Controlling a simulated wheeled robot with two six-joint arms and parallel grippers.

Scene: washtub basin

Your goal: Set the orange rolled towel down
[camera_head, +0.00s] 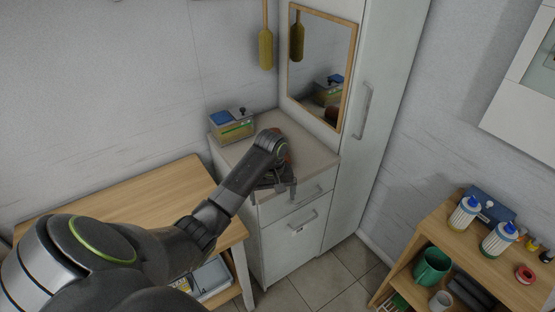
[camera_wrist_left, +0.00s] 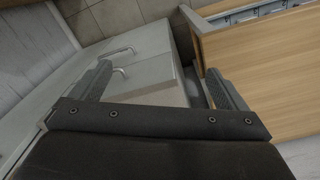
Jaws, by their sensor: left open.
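My left gripper (camera_head: 275,190) is over the front edge of the white cabinet's counter (camera_head: 318,157). Its two fingers are wide apart, and the left wrist view shows nothing between them (camera_wrist_left: 158,72). A small orange-brown patch (camera_head: 288,156) shows beside my left wrist on the counter side. It may be the orange rolled towel, but my wrist hides most of it and I cannot tell whether it rests on the counter. My right gripper is not in view.
A clear box with a blue lid (camera_head: 232,126) stands at the counter's back left. A mirror (camera_head: 322,68) and tall cabinet (camera_head: 380,100) rise behind and right. A wooden table (camera_head: 130,196) is left. A wooden shelf (camera_head: 455,238) with bottles stands right.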

